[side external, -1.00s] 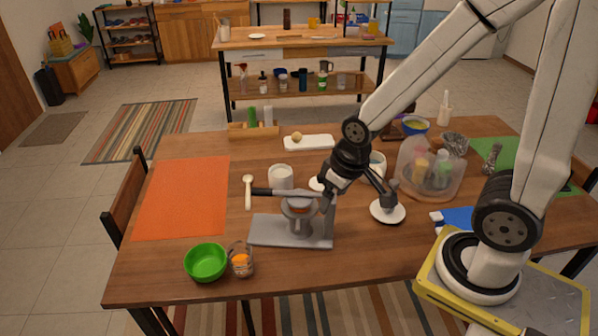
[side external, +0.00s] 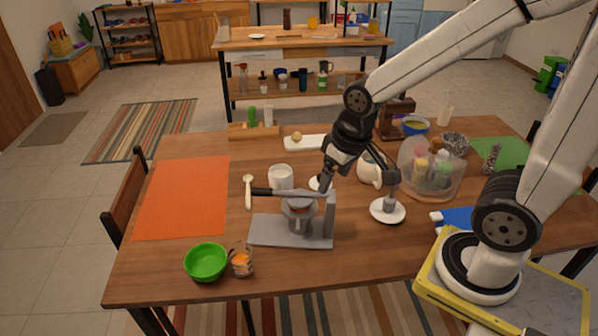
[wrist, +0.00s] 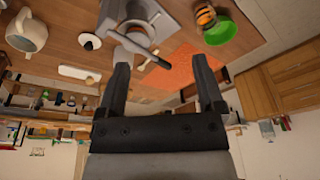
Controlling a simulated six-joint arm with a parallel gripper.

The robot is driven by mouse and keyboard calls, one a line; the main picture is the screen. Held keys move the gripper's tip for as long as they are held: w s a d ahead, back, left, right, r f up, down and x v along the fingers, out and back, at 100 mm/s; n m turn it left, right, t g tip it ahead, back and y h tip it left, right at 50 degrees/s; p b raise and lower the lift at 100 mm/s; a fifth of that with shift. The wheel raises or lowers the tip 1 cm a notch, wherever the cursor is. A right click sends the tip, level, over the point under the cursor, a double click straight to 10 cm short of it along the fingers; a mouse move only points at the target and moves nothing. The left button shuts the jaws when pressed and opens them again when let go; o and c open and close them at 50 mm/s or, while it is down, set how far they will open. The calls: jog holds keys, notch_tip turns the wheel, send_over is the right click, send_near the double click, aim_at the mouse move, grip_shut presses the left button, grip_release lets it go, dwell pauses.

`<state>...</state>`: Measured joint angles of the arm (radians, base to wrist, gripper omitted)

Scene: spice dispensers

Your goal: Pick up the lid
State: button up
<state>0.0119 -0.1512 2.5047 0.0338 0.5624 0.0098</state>
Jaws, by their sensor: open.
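A small white round lid with a dark knob (wrist: 90,42) lies on the table in the wrist view, between a white teapot and the grey press. In the side view the lid (side external: 316,184) is mostly hidden behind my gripper and the press. My gripper (side external: 357,184) is tilted above the table, fingers apart. In the wrist view my gripper (wrist: 161,62) has nothing between its fingers, and the lid lies outside them, left of the left finger. The white teapot (side external: 369,168) stands behind my gripper, partly hidden; its open top shows in the wrist view (wrist: 28,35).
The grey press (side external: 290,231) stands in front of the lid, with a white jar (side external: 281,178) beside it. A white dish (side external: 387,212) and a clear container (side external: 430,170) are to the right. The orange mat (side external: 185,197) at left is clear.

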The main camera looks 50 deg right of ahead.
jog(key=w+d+m+t+y, duration=0.5)
jog(key=w+d+m, duration=0.4)
jog(key=w+m, duration=0.85)
jog(key=w+d+m+t+h, duration=0.1)
jog(key=d+m+t+h, duration=0.45)
jog(key=d+m, duration=1.35)
notch_tip(320, 180, down, 21)
jog(key=n, duration=0.1)
jog(key=shift+d, duration=0.15)
jog(key=shift+f+t, duration=0.15)
jog(key=shift+t, duration=0.1)
jog(key=shift+f, duration=1.85)
